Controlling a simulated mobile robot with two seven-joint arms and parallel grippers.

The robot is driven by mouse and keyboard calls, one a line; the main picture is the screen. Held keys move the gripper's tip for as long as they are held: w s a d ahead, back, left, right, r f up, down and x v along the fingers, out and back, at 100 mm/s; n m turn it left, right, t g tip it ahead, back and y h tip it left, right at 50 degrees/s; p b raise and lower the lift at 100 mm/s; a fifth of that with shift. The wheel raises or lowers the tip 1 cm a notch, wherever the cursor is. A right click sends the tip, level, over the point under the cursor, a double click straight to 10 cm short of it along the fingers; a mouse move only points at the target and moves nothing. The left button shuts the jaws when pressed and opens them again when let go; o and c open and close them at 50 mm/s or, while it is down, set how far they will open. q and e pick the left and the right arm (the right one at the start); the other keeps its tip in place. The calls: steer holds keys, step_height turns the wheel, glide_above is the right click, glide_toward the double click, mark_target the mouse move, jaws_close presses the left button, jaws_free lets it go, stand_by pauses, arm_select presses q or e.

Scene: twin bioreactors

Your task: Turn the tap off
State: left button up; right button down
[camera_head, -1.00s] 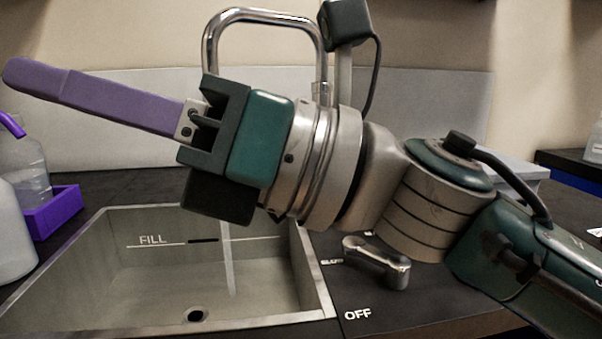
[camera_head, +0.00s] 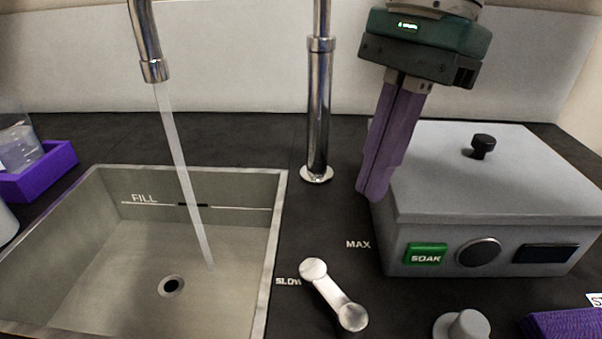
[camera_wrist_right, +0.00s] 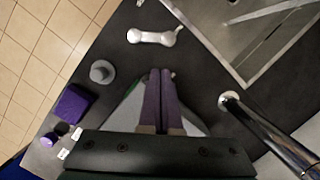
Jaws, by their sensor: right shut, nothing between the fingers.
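The tap's metal lever (camera_head: 333,293) lies on the dark counter right of the sink, its upper end beside the SLOW mark (camera_head: 288,282). A MAX mark (camera_head: 358,244) is up and right of it. Water (camera_head: 180,160) runs from the spout (camera_head: 152,70) into the sink (camera_head: 277,235). My right gripper (camera_head: 373,197) points down, its purple fingers shut and empty, behind the lever and by the grey box's left corner. In the right wrist view the lever (camera_wrist_right: 152,37) lies beyond the fingertips (camera_wrist_right: 160,74), apart from them. My left gripper is out of view.
The grey box (camera_head: 500,190) with a green SOAK button (camera_head: 425,253) stands right of the lever. The tap's upright pipe (camera_head: 318,120) rises behind it. A grey knob (camera_head: 462,325) is at the front. Bare counter lies between lever and box.

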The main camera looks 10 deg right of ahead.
mark_target(333, 301)
steer(key=x, duration=0.9)
steer(key=shift+a+f, duration=0.1)
steer(key=shift+f, duration=0.45)
steer(key=shift+a, duration=0.1)
steer(key=shift+a+n+b, duration=0.1)
steer(key=shift+n+b, duration=0.2)
steer(key=shift+b, duration=0.2)
